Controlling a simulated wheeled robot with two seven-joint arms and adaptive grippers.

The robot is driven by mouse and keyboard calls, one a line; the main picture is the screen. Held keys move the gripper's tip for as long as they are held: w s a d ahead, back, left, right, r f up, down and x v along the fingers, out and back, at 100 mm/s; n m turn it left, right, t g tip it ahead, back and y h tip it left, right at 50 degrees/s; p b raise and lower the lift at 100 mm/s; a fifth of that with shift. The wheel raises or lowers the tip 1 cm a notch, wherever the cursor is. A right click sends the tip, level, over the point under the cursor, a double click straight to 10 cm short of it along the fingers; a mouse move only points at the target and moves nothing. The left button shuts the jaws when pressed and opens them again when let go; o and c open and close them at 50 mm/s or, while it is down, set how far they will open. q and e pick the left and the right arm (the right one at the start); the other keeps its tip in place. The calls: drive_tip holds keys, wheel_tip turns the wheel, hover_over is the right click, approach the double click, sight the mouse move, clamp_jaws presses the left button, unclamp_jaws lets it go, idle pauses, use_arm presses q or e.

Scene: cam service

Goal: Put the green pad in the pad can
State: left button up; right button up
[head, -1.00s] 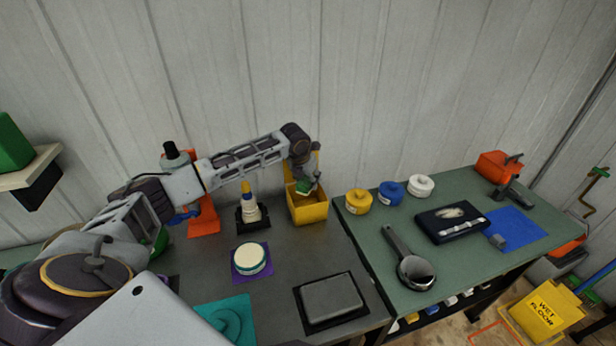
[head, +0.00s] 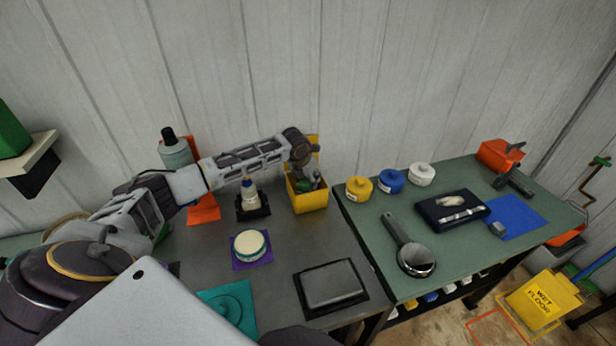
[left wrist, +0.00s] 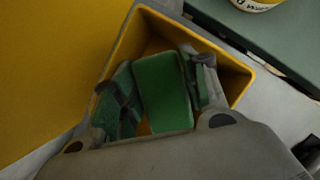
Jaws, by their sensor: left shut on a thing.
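The yellow pad can (head: 309,202) stands against the wall at the back of the grey bench, an open box with a taller back. My left gripper (head: 312,187) reaches down into its mouth. In the left wrist view the green pad (left wrist: 163,92) is a flat green block between the two grey fingers, which are shut on it. The pad is inside the can's yellow rim (left wrist: 238,78). A second green patch (left wrist: 120,105) shows by the left finger; I cannot tell what it is. Whether the pad touches the can's floor is hidden. My right gripper is not in view.
A white bottle with a blue and yellow top (head: 249,194) stands left of the can. Yellow (head: 359,189), blue (head: 391,181) and white (head: 421,174) round containers stand to its right. A cream-topped tin (head: 250,244) and a grey block on a black tray (head: 331,284) are in front.

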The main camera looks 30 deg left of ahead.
use_arm(q)
drive_tip(key=shift+f+b, duration=0.6)
drive_tip(key=shift+f, duration=1.7)
drive_tip(key=shift+r+p, duration=0.1)
drive_tip(key=shift+p, duration=0.8)
drive_tip(key=shift+f, duration=0.65)
idle(0.9)
drive_tip(key=o, duration=1.2)
drive_tip(key=shift+r+p, duration=0.5)
drive_tip(key=shift+r, duration=0.8)
drive_tip(key=shift+r, duration=1.3)
